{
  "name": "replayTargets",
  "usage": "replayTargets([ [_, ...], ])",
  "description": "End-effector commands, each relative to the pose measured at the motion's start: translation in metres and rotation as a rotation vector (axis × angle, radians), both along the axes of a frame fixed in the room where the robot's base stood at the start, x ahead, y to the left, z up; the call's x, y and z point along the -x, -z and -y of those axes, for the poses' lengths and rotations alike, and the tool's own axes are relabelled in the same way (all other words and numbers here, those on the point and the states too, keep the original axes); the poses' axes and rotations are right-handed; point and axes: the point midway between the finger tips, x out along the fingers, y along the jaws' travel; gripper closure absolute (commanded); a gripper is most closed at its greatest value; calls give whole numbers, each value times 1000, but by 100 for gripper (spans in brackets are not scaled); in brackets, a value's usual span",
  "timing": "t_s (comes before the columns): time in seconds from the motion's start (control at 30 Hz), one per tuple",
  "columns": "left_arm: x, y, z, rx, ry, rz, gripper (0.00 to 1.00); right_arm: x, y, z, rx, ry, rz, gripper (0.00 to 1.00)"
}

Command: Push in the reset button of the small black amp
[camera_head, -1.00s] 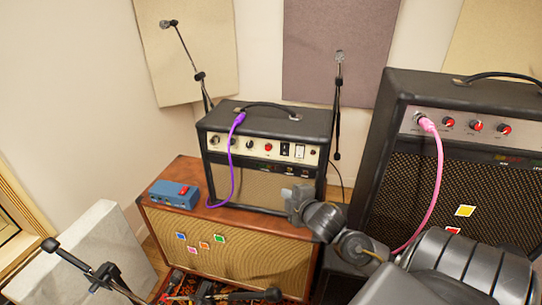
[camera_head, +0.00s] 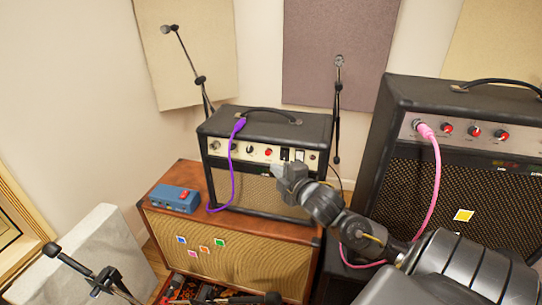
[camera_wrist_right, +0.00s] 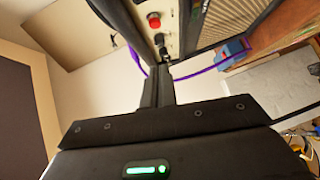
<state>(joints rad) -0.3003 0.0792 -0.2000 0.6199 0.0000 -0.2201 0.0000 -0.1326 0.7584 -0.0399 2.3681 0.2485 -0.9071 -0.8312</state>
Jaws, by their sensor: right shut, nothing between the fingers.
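The small black amp (camera_head: 265,126) sits on top of a brown wooden cabinet. Its pale control panel has several knobs, a red round part (camera_head: 268,152) and dark and white switches near its right end. I cannot tell which part is the reset button. My right gripper (camera_head: 284,171) is shut and empty, in front of the amp's right side at the panel's lower edge. In the right wrist view the shut fingers (camera_wrist_right: 164,68) point up toward the panel, with the red part (camera_wrist_right: 153,20) beyond them. Contact cannot be told. My left gripper is not in view.
A purple cable (camera_head: 233,165) hangs from the amp's panel. A blue pedal (camera_head: 173,197) lies on the wooden cabinet (camera_head: 225,240). A larger black amp (camera_head: 440,105) with a pink cable (camera_head: 438,175) stands at right. Microphone stands rise behind.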

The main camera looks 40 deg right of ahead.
Motion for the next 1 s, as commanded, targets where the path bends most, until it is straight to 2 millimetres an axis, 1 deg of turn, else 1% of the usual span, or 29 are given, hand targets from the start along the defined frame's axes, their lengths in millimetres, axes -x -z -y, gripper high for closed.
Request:
replayTargets([
  [0.03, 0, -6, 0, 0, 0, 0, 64, -11, -3, 2, 1, 1, 2, 100],
  [0.1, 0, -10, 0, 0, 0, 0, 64, -26, 0, 5, 0, 2, 2, 100],
  [0.27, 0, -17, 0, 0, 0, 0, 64, -57, 5, 10, -1, 2, 1, 100],
  [0.3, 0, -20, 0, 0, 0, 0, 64, -62, 6, 14, 1, 2, 0, 100],
  [0.4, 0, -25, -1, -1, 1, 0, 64, -69, 10, 26, 2, 2, -3, 100],
  [0.6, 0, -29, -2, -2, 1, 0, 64, -78, 14, 39, 0, 0, 0, 100],
  [1.0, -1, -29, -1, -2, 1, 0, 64, -80, 16, 42, 0, 0, 0, 100],
])
